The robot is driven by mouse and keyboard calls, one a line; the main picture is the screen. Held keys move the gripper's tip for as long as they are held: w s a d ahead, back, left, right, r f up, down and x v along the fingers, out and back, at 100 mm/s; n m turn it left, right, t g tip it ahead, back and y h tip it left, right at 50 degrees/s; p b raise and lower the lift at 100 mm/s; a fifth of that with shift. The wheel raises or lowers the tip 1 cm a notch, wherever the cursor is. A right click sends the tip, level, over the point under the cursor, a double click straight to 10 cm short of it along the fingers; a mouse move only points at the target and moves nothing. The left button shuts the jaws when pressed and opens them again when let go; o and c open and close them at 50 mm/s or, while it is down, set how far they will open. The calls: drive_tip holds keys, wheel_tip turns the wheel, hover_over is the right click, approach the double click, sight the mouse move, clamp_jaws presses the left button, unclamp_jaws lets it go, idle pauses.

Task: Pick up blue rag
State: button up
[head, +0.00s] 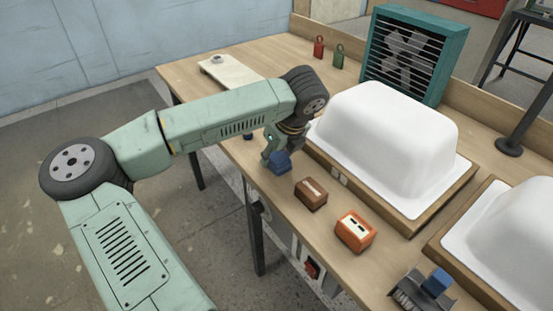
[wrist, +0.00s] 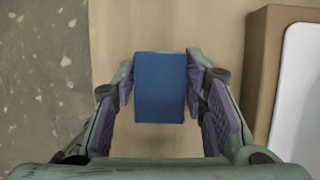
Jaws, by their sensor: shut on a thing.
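The blue rag (wrist: 160,90) looks like a small, smooth blue block. In the wrist view it sits between the purple pads of my gripper (wrist: 160,78), which is shut on it. In the head view the blue rag (head: 281,163) shows at the end of my gripper (head: 273,156), near the front edge of the workbench (head: 250,165). I cannot tell whether its underside touches the bench. The far fingertip is partly hidden in the head view.
A brown block (head: 311,194) and an orange box (head: 355,231) lie along the front edge. A white tub shell (head: 385,135) on a wooden base stands right of my gripper; a second shell (head: 510,240) is nearer. A teal fan (head: 415,55) stands behind. Bench left of the gripper is mostly clear.

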drive_tip(key=shift+r+b, duration=0.4)
drive_tip(key=shift+r, duration=0.15)
wheel_tip(320, 180, up, 2)
drive_tip(key=shift+r+b, duration=0.1)
drive_tip(key=shift+b, duration=0.5)
drive_tip(key=s+d+r+b, duration=0.1)
drive_tip(key=s+b, duration=0.3)
drive_tip(key=s, duration=1.2)
drive_tip(key=shift+d+r+b, duration=0.35)
drive_tip(key=shift+d+b, duration=0.05)
drive_tip(key=o, duration=0.6)
drive_tip(key=c, duration=0.5)
